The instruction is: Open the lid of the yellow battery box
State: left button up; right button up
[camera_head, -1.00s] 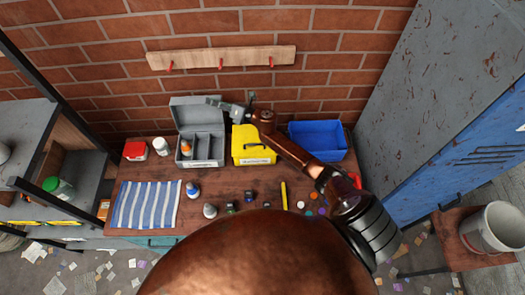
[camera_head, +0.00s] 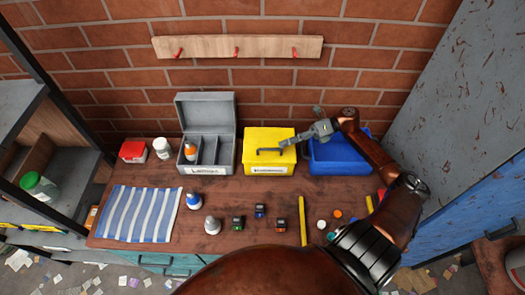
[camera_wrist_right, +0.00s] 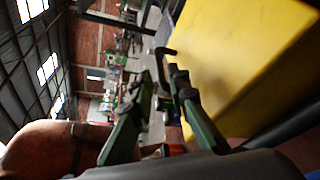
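The yellow battery box (camera_head: 256,137) stands on the workbench with its lid closed. It has a dark bar handle (camera_head: 268,150) and a white label on its front. My right gripper (camera_head: 287,143) is at the right end of this handle. In the right wrist view the yellow box (camera_wrist_right: 250,50) fills the upper right. The two green-grey fingers of my right gripper (camera_wrist_right: 162,80) are apart there, with the dark handle (camera_wrist_right: 164,54) close to their tips. I cannot tell if they touch it. My left gripper is not in view.
An open grey compartment box (camera_head: 207,104) stands left of the yellow box, and a blue bin (camera_head: 330,167) stands close on its right, under my right arm. Small bottles, batteries and a striped cloth (camera_head: 140,214) lie in front. A wooden hook rail (camera_head: 260,47) is on the wall.

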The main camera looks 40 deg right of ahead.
aim_at(269, 149)
jog(key=x, duration=0.7)
jog(key=shift+p, duration=0.35)
jog(key=shift+c, duration=0.3)
grip_shut()
